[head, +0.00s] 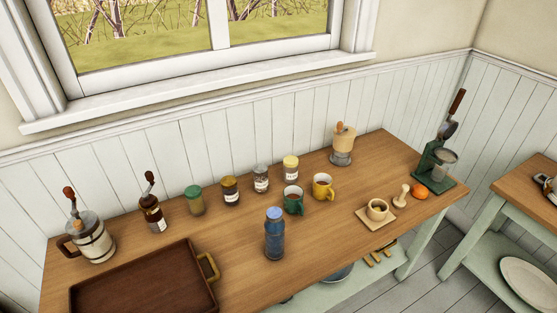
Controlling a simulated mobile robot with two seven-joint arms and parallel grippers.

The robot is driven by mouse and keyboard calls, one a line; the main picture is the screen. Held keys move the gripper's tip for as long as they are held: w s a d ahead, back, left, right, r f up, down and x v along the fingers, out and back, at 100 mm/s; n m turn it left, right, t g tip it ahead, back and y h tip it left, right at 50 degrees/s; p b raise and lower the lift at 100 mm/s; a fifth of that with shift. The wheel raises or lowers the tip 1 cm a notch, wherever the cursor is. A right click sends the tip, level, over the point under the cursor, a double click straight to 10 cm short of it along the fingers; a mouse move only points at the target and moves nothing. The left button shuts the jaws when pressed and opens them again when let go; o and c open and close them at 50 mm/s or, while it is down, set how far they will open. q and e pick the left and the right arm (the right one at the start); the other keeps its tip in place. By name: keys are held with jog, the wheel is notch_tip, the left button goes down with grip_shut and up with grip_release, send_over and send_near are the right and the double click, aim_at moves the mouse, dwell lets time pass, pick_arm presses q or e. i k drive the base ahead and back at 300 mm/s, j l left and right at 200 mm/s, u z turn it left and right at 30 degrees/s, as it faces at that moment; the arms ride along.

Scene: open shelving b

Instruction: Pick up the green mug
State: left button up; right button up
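The green mug (294,200) stands upright on the wooden counter (335,247), near the middle of the head view. A yellow mug (323,187) stands close to its right. A blue bottle (275,234) stands in front of the green mug, a little to its left. Jars stand behind and to the left of the mug. Neither of my grippers shows in this view.
A brown tray (145,285) fills the front left. A bowl on a board (377,209), a pestle (401,195), an orange fruit (420,192) and a green press (437,172) stand right. Counter ahead of the yellow mug is clear.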

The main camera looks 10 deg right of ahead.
aim_at(294, 195)
jog(key=l+u, duration=0.1)
jog(key=u, duration=0.3)
jog(key=l+u, duration=0.15)
jog(key=u, duration=0.25)
jog(key=l+u, duration=0.3)
jog(key=l, duration=0.25)
jog(key=k+l+u, duration=0.15)
jog(key=l+u, duration=0.15)
jog(key=l, duration=0.2)
jog(key=k+l, duration=0.1)
jog(key=l, duration=0.9)
jog(key=i, duration=0.3)
jog(key=l+u, duration=0.05)
